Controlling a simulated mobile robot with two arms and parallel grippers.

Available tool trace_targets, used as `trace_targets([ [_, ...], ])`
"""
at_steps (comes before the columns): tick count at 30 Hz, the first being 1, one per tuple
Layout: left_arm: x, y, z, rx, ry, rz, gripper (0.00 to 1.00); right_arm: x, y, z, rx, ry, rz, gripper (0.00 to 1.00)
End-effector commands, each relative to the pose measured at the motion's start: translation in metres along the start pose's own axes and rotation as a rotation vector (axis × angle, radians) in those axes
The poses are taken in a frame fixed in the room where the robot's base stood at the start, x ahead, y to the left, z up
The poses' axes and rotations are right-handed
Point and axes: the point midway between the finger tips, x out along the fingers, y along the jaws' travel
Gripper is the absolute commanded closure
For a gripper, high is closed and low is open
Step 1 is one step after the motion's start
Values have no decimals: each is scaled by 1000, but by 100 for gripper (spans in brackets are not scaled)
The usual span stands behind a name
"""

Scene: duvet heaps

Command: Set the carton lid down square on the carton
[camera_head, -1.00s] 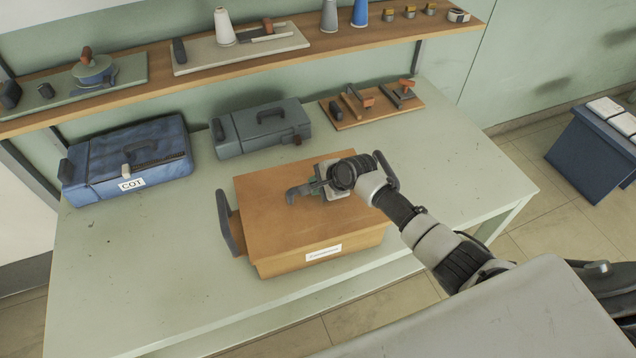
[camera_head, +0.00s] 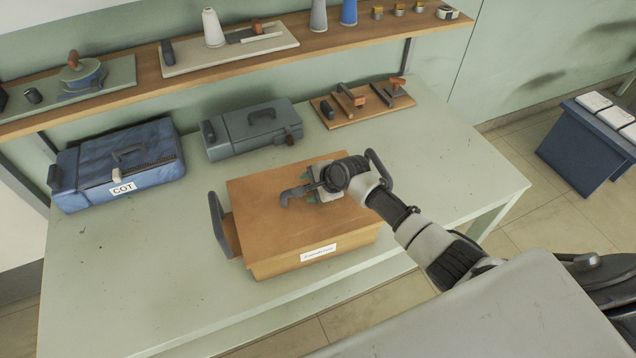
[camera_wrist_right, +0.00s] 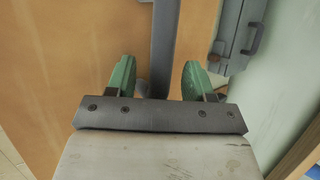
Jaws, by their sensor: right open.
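The wooden-brown carton (camera_head: 300,262) stands on the pale green table with a white label on its front. Its brown lid (camera_head: 260,210) lies flat on top, and its edges look about in line with the carton's sides. A dark bar handle (camera_head: 290,194) is on the lid's top. My right gripper (camera_head: 318,190) is low over the middle of the lid. In the right wrist view its green fingertips (camera_wrist_right: 158,80) are apart, with the dark handle (camera_wrist_right: 162,45) between them and gaps visible. The lid's far right corner is partly hidden by my arm. My left gripper is out of view.
Dark handles stick up at the carton's left (camera_head: 217,220) and right. A blue case (camera_head: 120,170) and a grey case (camera_head: 255,128) stand behind it, with a small tool board (camera_head: 362,103) to their right. The table's left front is clear. A shelf (camera_head: 300,52) runs along the wall.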

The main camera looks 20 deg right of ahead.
Motion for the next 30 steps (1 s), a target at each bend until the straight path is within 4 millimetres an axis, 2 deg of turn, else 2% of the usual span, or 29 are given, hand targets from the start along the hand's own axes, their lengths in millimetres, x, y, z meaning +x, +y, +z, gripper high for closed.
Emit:
trace_targets([
  [5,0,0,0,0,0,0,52,-24,0,-1,-3,2,-2,48],
  [12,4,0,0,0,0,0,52,-69,1,-1,-3,1,-3,48],
  [18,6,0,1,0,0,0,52,-96,0,0,-1,0,-2,48],
  [23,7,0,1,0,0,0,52,-104,0,0,-1,1,-1,48],
  [30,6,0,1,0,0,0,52,-105,0,0,-1,1,-1,48],
])
